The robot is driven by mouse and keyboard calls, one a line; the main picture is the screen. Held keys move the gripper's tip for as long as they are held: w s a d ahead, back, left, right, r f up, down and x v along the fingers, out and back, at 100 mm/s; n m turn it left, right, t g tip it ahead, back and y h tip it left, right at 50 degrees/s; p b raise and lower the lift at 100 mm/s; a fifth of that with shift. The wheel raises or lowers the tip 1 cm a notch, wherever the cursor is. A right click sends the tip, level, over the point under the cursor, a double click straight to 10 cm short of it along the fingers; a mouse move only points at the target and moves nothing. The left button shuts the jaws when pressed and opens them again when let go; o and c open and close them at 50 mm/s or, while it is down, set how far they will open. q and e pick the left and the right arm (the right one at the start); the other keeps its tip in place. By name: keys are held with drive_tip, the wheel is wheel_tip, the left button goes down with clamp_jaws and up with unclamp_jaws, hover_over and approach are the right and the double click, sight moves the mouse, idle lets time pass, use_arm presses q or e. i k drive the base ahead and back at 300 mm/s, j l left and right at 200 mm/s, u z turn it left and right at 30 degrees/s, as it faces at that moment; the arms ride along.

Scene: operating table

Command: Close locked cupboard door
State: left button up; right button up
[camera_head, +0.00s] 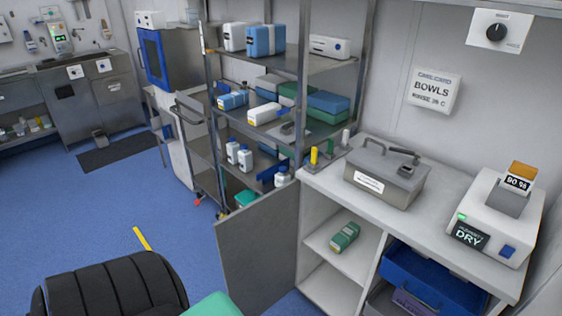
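The cupboard (345,166) is a white cabinet under a countertop on the right. Its grey door (258,250) is hinged at the cabinet's left side and stands wide open, out toward the front left. Inside, a green bottle or canister (344,237) lies on the upper left shelf. The right bay holds a blue bin (432,284). No lock or key can be made out on the door. Neither of my grippers shows in the head view.
A lidded metal box (385,178) and a white device with a "DRY" display (490,220) stand on the countertop. A loaded metal rack (300,75) stands behind the door. A black padded seat (110,288) and a green surface (213,305) are at the front. Blue floor is free at left.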

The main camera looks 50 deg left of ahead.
sight(256, 244)
drive_tip(key=j+z, duration=0.45)
drive_tip(key=k+j+z, duration=0.1)
drive_tip(key=j+z, duration=0.2)
drive_tip(key=z, duration=0.2)
drive_tip(key=k+j, duration=0.15)
drive_tip(key=j, duration=0.3)
drive_tip(key=k+j, duration=0.15)
drive_tip(key=j, duration=0.3)
drive_tip(key=k+j, duration=0.15)
drive_tip(key=j, duration=0.25)
drive_tip(key=k+j, duration=0.15)
drive_tip(key=j, duration=0.3)
drive_tip(key=k+j, duration=0.15)
drive_tip(key=j, duration=0.3)
drive_tip(key=k+j, duration=0.2)
drive_tip(key=j, duration=0.25)
drive_tip(key=k+j, duration=0.15)
drive_tip(key=j, duration=0.3)
drive_tip(key=k+j, duration=0.15)
drive_tip(key=j, duration=0.25)
